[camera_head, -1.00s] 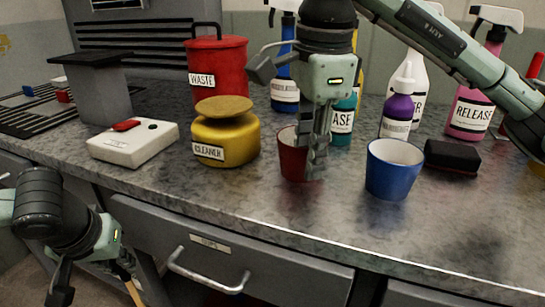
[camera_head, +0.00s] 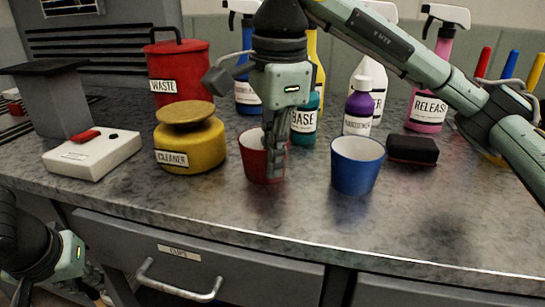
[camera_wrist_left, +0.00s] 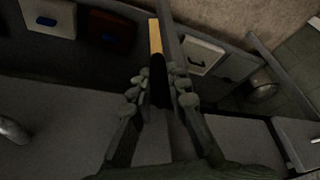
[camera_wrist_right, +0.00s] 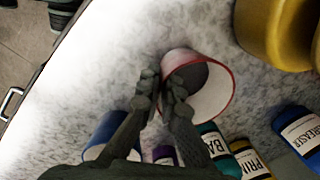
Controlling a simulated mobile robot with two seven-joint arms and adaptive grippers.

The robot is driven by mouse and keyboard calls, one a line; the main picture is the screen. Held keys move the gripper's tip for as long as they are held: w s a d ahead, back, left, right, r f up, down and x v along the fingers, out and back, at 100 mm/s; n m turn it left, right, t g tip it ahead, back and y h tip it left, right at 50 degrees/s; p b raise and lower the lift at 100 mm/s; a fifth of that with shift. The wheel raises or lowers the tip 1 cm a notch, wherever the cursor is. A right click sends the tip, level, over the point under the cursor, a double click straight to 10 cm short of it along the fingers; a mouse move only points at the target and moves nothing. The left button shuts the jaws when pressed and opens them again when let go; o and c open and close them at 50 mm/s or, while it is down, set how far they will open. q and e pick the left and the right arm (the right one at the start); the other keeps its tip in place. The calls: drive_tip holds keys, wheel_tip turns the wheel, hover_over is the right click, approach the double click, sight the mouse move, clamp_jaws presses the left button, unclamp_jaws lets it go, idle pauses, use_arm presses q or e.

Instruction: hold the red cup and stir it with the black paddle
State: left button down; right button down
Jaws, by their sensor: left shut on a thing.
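The red cup (camera_head: 254,165) stands upright on the counter in the head view, left of a blue cup. My right gripper (camera_head: 274,150) points down at it. In the right wrist view, the fingers (camera_wrist_right: 161,96) straddle the near wall of the red cup (camera_wrist_right: 222,100), one at its inside and one outside. Whether they clamp the wall is unclear. My left gripper (camera_wrist_left: 160,88) is shut on the black paddle (camera_wrist_left: 158,72), which has a tan end. In the head view my left gripper is low at the left, below the counter top, its fingers largely out of frame.
The blue cup (camera_head: 356,168) stands close at the right, with a black block (camera_head: 412,150) beyond. A yellow cleaner pot (camera_head: 190,148) and a white box (camera_head: 92,154) are at the left. Bottles stand behind. The counter's front strip is clear, above a drawer handle (camera_head: 180,285).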

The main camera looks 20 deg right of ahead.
idle(0.7)
use_arm(q)
drive_tip(key=shift+n, duration=0.5)
wheel_tip(320, 180, up, 8)
drive_tip(key=shift+w+a+r, duration=0.1)
drive_tip(key=s+r+n, duration=0.2)
drive_tip(key=s+r, duration=0.2)
drive_tip(key=r, duration=0.8)
drive_tip(key=w+d+r+m, duration=0.1)
drive_tip(key=w+d+r, duration=0.45)
drive_tip(key=r, duration=0.35)
drive_tip(key=w+d+r, duration=0.4)
drive_tip(key=d+r, duration=0.2)
drive_tip(key=r, duration=0.3)
drive_tip(key=s+d+r+m+g+h, duration=0.15)
drive_tip(key=d+m, duration=0.35)
drive_tip(key=d, duration=0.5)
drive_tip(key=d+r+m+g+h, duration=0.1)
drive_tip(key=d+m+h, duration=0.1)
drive_tip(key=d+m, duration=0.6)
wheel_tip(320, 180, down, 11)
drive_tip(key=d+n, duration=0.2)
drive_tip(key=shift+s+d+r, duration=0.15)
drive_tip(key=shift+d+r, duration=0.05)
drive_tip(key=shift+s+a, duration=0.1)
drive_tip(key=shift+s, duration=0.05)
